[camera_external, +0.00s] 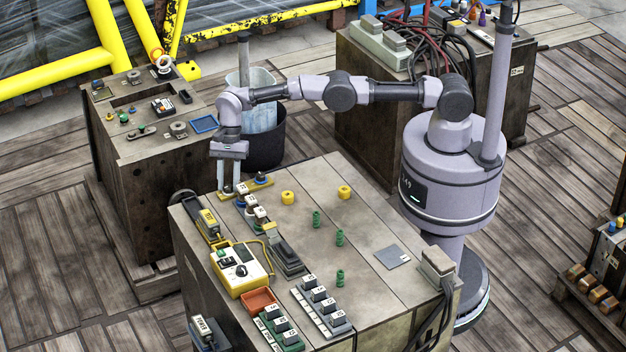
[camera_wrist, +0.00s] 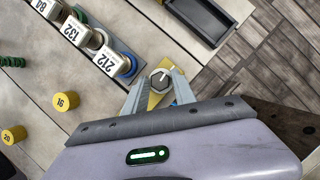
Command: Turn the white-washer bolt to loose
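The white-washer bolt (camera_wrist: 160,79) is a round grey head with a pale ring and a dark slot mark, on a yellow plate (camera_wrist: 156,99) in the wrist view. My gripper (camera_wrist: 157,82) points down over it, with one finger on each side of the bolt. The fingers are spread, and I see no clear contact with the head. A blue part on the same plate is mostly hidden by the right finger.
Numbered blocks with blue parts (camera_wrist: 112,60) stand just left of my fingers. A black tray (camera_wrist: 232,28) lies beyond. Yellow cylinders (camera_wrist: 66,101) stand on open bench top. A yellow meter (camera_external: 238,268) and more blocks (camera_external: 322,300) crowd the bench's near side.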

